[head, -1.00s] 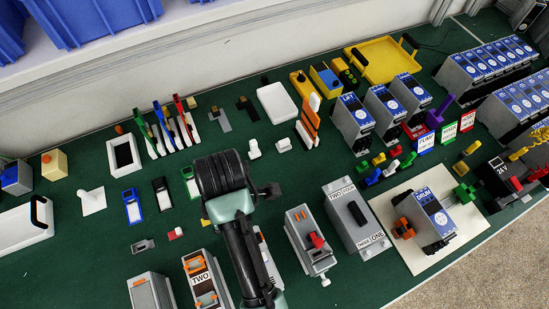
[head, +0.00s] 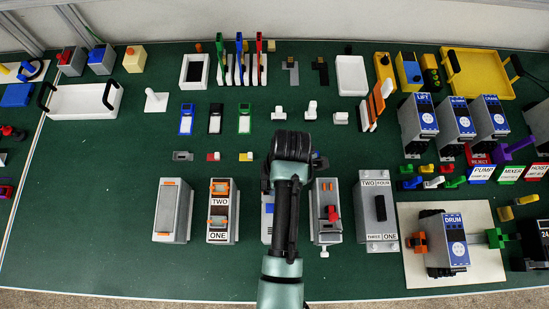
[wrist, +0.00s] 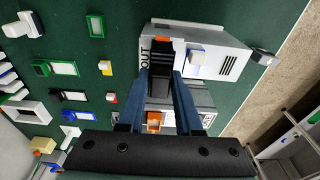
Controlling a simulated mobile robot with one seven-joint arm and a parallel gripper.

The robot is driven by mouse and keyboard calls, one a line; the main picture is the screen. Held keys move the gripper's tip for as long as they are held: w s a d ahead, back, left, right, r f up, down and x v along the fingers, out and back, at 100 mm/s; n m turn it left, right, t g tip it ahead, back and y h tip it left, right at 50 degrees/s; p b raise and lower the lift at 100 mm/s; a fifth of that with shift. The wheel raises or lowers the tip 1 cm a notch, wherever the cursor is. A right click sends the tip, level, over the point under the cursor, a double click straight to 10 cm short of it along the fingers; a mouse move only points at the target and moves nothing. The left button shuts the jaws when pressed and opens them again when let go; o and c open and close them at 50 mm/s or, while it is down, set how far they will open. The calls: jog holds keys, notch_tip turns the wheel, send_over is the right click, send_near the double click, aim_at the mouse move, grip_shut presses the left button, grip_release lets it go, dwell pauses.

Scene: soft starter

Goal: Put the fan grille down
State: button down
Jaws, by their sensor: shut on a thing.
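My gripper (wrist: 162,82) is shut on a dark, narrow piece, the fan grille (wrist: 160,68), seen between its two blue-grey fingers in the wrist view. The grille lies over or against the near end of a light grey box (wrist: 215,52) with an "OUT" label, slots and a blue-white knob. I cannot tell whether the grille touches that box. In the head view my gripper (head: 290,160) is over the middle of the green bench. My arm hides the fingers, the grille and most of the grey box (head: 267,222) there.
A grey box with orange parts (head: 220,215) stands left of my arm, and one with a red lever (head: 326,212) stands close right. A "TWO FOUR" box (head: 376,215) is farther right. A cream board (head: 415,275) holds the DRUM unit (head: 445,240). Bare green bench lies front left.

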jog(key=shift+f, duration=0.25)
jog(key=shift+f, duration=0.2)
jog(key=c, duration=0.6)
grip_release()
jog(key=shift+r, duration=0.15)
notch_tip(320, 180, up, 12)
jog(key=d+p, duration=0.1)
jog(key=shift+d, duration=0.25)
